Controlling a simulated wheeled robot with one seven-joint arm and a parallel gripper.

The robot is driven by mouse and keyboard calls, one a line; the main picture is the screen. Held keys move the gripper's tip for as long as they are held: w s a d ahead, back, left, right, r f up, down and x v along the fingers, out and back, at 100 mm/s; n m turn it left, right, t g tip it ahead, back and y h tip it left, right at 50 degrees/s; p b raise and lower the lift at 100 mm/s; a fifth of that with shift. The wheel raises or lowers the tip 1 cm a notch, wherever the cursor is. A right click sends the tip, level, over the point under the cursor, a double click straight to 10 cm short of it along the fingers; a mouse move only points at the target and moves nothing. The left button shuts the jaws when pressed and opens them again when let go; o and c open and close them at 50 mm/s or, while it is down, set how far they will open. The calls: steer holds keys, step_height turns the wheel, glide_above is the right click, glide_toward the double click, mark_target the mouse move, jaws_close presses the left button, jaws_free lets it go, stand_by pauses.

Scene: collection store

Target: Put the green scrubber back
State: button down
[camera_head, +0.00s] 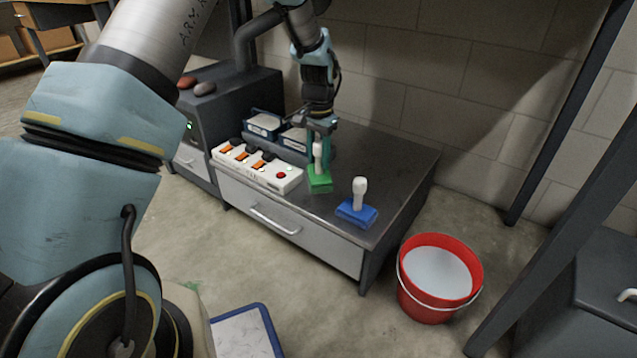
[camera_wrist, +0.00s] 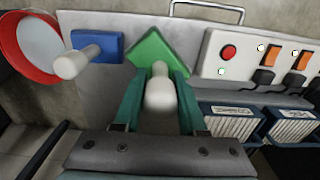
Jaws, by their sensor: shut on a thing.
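The green scrubber (camera_head: 319,181) has a green block and a white upright handle. It is at the dark cabinet top, beside the white switch box; I cannot tell whether its block touches the surface. In the wrist view the green scrubber (camera_wrist: 157,50) shows its block beyond the fingers, with the white handle between them. My gripper (camera_head: 318,146) is above the block, shut on the handle; in the wrist view its teal fingers (camera_wrist: 158,98) flank the handle. A blue scrubber (camera_head: 356,213) with a white handle stands to the right, near the front edge.
The white switch box (camera_head: 258,168) with orange switches and a red button stands left of the green scrubber. Blue-framed filters (camera_head: 264,124) are behind it. A red bucket (camera_head: 439,278) stands on the floor at right. A blue-rimmed tray (camera_head: 270,328) lies on the floor in front.

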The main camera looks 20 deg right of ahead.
mark_target(318, 173)
step_height(318, 173, down, 6)
steer(key=shift+r+b, duration=0.1)
steer(key=shift+b, duration=0.95)
steer(key=shift+c, duration=2.3)
jaws_free()
